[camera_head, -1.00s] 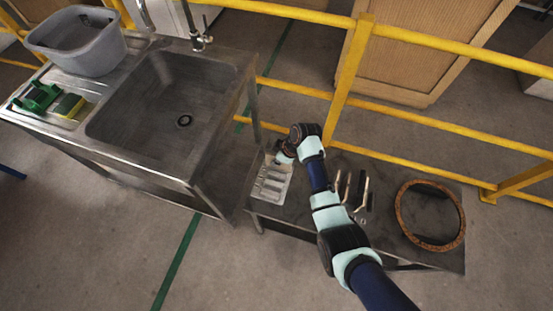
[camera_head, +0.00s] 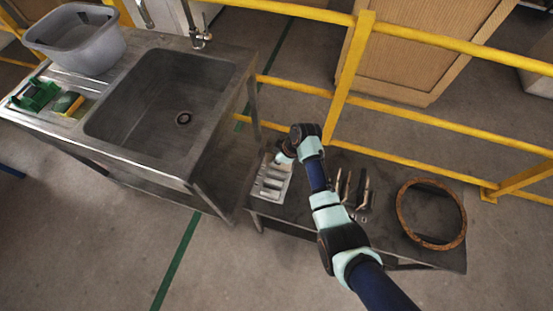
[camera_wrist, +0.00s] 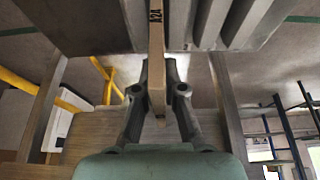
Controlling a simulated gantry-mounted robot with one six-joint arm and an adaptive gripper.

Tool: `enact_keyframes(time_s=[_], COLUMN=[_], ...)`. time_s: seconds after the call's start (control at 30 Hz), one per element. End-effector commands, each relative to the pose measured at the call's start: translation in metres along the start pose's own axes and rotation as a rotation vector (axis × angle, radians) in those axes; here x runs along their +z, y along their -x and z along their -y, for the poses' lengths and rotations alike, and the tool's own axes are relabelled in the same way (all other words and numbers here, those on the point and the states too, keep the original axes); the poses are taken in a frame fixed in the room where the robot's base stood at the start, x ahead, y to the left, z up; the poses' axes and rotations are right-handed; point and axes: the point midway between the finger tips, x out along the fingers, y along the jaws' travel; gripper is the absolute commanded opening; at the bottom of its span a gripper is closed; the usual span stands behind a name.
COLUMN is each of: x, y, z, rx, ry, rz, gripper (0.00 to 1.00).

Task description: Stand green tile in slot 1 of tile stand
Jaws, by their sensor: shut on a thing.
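My gripper (camera_wrist: 157,100) is shut on a thin tile (camera_wrist: 156,60), seen edge-on in the wrist view. Its narrow edge looks beige and carries a dark mark like "A24"; its faces are turned away, so their colour cannot be told. In the wrist view, grey slotted shapes (camera_wrist: 228,22), apparently the tile stand, lie close around the tile's far end. Whether the tile sits in a slot, and which one, cannot be told. In the head view, the pale slotted stand (camera_head: 270,184) is at the bench's left end. My gripper (camera_head: 282,158) is at its back edge, partly hidden by my wrist.
The low dark bench (camera_head: 385,215) also bears upright metal pieces (camera_head: 355,190) and a brown ring (camera_head: 431,240) at right. A steel sink (camera_head: 170,100) stands left, with a grey tub (camera_head: 78,55). Yellow rails (camera_head: 420,145) run behind the bench.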

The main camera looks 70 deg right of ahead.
Motion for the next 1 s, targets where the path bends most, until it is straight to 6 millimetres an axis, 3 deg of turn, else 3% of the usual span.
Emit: enact_keyframes(time_s=[1.0], x=[0.005], y=[-0.012], z=[0.000], rx=[0.001], ry=[0.000], rz=[-0.001], gripper=[0.00])
